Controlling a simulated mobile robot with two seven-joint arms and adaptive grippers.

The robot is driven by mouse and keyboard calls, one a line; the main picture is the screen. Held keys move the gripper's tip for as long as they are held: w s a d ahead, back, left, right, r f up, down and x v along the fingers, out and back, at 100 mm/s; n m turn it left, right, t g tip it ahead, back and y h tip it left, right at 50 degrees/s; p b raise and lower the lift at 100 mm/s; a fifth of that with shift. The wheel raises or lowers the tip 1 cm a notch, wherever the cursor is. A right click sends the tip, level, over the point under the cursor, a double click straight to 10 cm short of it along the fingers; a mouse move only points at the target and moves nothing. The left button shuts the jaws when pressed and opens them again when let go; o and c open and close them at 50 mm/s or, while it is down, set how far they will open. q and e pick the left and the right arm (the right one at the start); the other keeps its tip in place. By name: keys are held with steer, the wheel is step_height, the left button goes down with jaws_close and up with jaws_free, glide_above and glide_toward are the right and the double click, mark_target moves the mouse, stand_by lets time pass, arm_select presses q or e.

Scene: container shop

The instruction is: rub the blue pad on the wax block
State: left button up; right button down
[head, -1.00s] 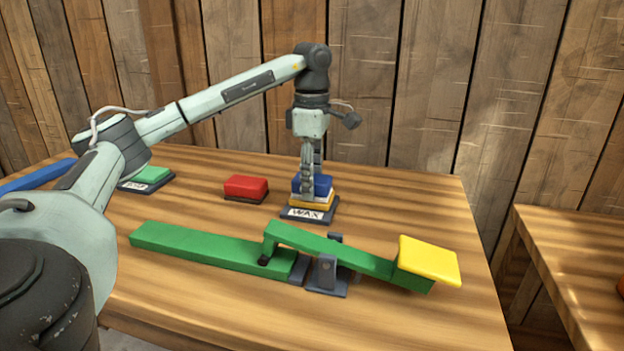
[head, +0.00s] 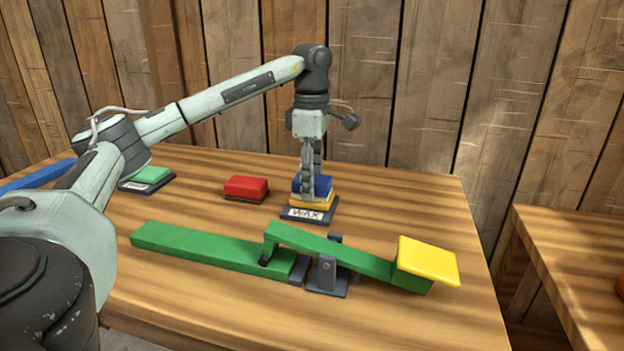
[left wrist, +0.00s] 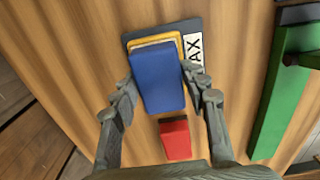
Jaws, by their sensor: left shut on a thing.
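The blue pad (head: 322,186) is held in my left gripper (head: 311,194), which points straight down with its fingers shut on the pad's sides. The yellow wax block (head: 318,203) sits on a dark base labelled WAX (head: 308,214). The pad is right over the block and appears to rest on it. In the left wrist view the blue pad (left wrist: 158,78) lies between the two fingers and covers most of the yellow block (left wrist: 155,40); whether they touch cannot be seen for certain. My right gripper is not in view.
A red block with a dark underside (head: 246,188) lies left of the wax. A green block on a labelled base (head: 150,176) is farther left. In front are a long green bar (head: 205,247) and a green lever with a yellow plate (head: 429,260). The table right of the wax is clear.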

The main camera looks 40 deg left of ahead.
arm_select(q)
steer(key=shift+f, duration=0.1)
stand_by(0.3)
step_height(320, 180, up, 3)
steer(key=p, duration=0.2)
steer(key=shift+p, duration=0.3)
steer(key=shift+r, duration=2.05)
